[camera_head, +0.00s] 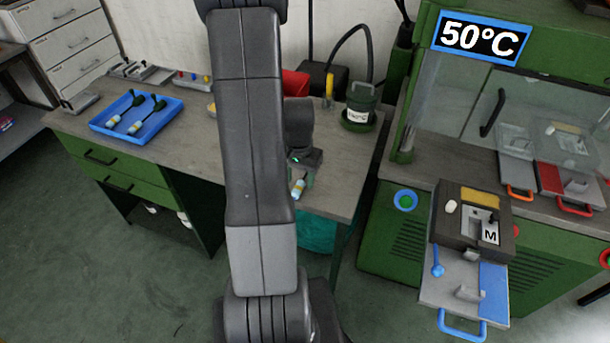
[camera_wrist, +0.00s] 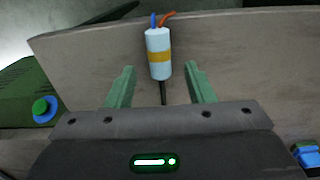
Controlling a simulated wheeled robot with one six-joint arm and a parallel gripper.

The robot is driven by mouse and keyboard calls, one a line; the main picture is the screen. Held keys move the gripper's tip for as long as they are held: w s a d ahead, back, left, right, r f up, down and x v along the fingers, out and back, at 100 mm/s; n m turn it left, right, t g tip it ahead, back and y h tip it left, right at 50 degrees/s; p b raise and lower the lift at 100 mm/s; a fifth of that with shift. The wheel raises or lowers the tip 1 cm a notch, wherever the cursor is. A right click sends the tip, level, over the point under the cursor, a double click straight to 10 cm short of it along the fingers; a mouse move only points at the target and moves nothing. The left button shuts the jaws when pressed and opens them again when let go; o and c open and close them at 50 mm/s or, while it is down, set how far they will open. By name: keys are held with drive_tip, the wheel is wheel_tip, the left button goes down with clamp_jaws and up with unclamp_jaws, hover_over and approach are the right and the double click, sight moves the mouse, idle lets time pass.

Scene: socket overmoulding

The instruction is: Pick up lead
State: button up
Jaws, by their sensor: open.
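The lead (camera_wrist: 158,50) is a pale cylinder with a yellow-orange band, blue and orange wires at one end and a black cable at the other. It lies on the grey bench near its edge. In the head view its pale end (camera_head: 298,188) shows just below my gripper (camera_head: 301,172). In the wrist view the green fingers of my gripper (camera_wrist: 159,70) are open, one on each side of the lead's cable end. Gaps show on both sides. The cable runs back between the fingers and is hidden under the gripper body.
A blue tray (camera_head: 161,118) with similar leads stands on the left of the bench (camera_head: 343,165). A green pot (camera_head: 361,107) and a red bin (camera_head: 294,84) stand at the back. The green machine (camera_head: 385,238) marked 50°C, with an open mould (camera_head: 472,222), is at right.

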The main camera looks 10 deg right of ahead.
drive_tip(key=shift+f, duration=1.05)
clamp_jaws()
drive_tip(key=shift+r, duration=0.1)
